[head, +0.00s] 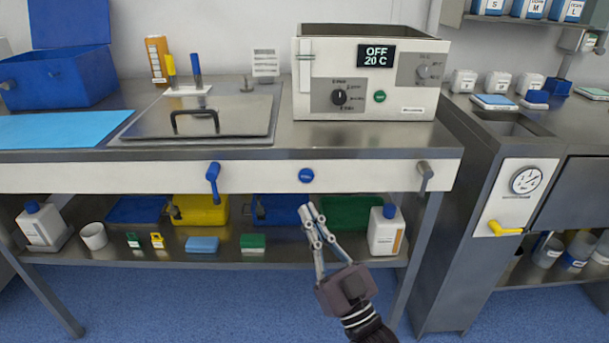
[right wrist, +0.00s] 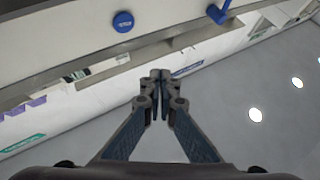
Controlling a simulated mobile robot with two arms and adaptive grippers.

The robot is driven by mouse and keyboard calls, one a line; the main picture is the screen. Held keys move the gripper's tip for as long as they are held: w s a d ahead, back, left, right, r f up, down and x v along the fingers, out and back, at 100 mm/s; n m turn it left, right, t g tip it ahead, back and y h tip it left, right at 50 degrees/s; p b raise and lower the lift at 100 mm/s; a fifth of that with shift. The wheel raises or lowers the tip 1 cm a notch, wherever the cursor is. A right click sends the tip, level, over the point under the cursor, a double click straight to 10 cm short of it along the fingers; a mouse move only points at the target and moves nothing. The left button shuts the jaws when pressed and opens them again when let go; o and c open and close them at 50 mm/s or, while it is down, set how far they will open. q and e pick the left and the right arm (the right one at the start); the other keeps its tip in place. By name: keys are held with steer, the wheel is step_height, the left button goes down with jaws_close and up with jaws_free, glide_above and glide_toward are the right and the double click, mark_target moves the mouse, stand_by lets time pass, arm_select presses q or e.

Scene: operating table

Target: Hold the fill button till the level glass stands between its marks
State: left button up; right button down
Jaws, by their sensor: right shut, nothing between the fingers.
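The round blue fill button (head: 306,175) sits on the white front panel of the bench; it also shows at the top of the right wrist view (right wrist: 123,21). My right gripper (head: 313,212) is below the button in the head view, fingers together and empty, apparently apart from it. In the right wrist view its closed fingertips (right wrist: 158,76) are below and right of the button. A pale upright strip, likely the level glass (head: 305,66), is on the front left of the white bath (head: 350,110). Its level and marks are too small to read. My left gripper is not in view.
A blue lever (head: 212,182) is left of the button and a grey lever (head: 425,175) right of it. The bath display (head: 377,55) reads OFF, 20 C. A lower shelf (head: 160,258) holds trays and a white bottle (head: 386,232). A yellow-handled valve (head: 505,229) is far right.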

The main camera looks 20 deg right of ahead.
mark_target(306, 176)
arm_select(q)
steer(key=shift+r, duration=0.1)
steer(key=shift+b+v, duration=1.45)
steer(key=shift+b, duration=0.2)
arm_select(e)
steer(key=shift+w+d, duration=0.4)
steer(key=shift+w, duration=1)
steer(key=shift+w+d, duration=0.45)
steer(key=shift+w, duration=1)
steer(key=shift+w+d, duration=0.4)
steer(key=shift+w, duration=1)
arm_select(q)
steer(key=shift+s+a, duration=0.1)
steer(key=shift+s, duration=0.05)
arm_select(e)
steer(key=shift+w, duration=0.1)
steer(key=shift+w+d, duration=0.1)
steer(key=shift+w, duration=0.2)
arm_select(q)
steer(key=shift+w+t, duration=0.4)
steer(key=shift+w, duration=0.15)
arm_select(e)
steer(key=shift+w+d, duration=0.1)
steer(key=shift+w, duration=0.3)
stand_by(0.5)
